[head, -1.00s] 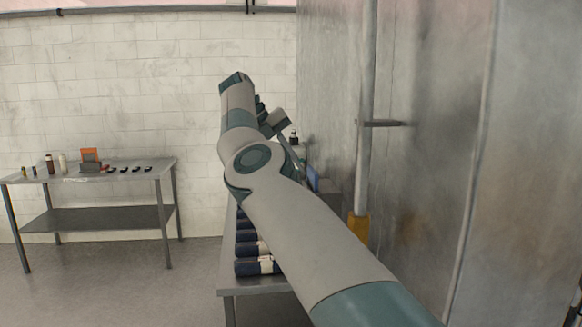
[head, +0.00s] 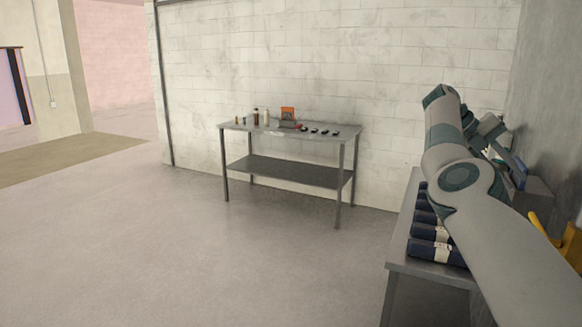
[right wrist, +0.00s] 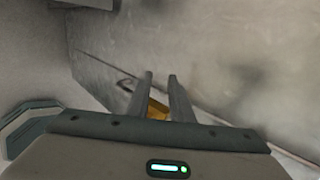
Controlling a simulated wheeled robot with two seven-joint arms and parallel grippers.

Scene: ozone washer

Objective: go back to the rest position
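My right arm (head: 475,195) is raised and bent in the head view, above a metal table at the right. Its gripper end is partly hidden behind the arm. In the right wrist view, my right gripper (right wrist: 160,76) has two thin fingers with a narrow gap between them. Nothing is held between the fingers. My left gripper is not in view.
The near metal table (head: 398,252) at the right holds several dark rolled bundles (head: 432,230). Floor at left and centre is clear.

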